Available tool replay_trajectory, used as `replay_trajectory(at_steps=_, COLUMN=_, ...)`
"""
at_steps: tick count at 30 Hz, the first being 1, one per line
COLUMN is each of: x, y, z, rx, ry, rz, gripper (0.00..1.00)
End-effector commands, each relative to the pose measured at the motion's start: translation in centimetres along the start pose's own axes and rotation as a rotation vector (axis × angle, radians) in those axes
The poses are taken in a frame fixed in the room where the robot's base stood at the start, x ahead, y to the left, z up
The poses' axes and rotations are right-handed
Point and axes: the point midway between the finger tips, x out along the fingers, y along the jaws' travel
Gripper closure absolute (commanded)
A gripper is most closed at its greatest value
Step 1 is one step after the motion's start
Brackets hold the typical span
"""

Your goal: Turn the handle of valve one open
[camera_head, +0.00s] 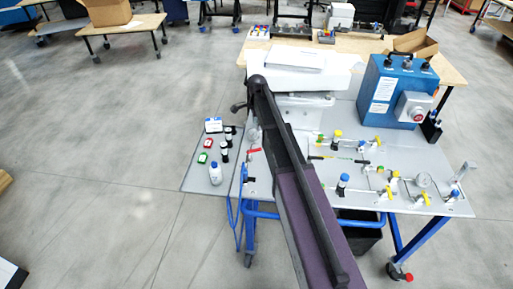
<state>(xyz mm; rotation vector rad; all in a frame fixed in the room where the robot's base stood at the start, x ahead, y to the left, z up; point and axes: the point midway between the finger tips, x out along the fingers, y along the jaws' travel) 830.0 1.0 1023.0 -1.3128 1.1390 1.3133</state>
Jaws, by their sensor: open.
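A grey tabletop panel (400,205) carries thin pipes and several small valves with coloured handles or caps. On it are a yellow-topped valve (338,135), a green-topped valve (321,140), a blue-topped valve (343,184) and a yellow-handled valve (394,183). A red handle (254,151) shows just left of my arm. I cannot tell which of these is valve one, nor whether it is open. My dark and purple arm crosses the panel from the bottom and hides part of it. My gripper cannot be made out.
A blue box (396,92) with a red button stands at the back right. A white machine (303,70) stands behind the panel. A side shelf (200,178) at left holds small bottles and red and green items. A black bin (360,232) is under the table. Floor at left is clear.

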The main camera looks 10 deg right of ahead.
Motion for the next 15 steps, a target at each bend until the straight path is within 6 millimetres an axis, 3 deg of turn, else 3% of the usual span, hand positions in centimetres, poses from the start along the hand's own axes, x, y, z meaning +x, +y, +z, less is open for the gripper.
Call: replay_trajectory(at_steps=15, x=0.31, y=0.0, z=-0.01, rx=0.002, ry=0.0, rz=0.0, gripper=0.43)
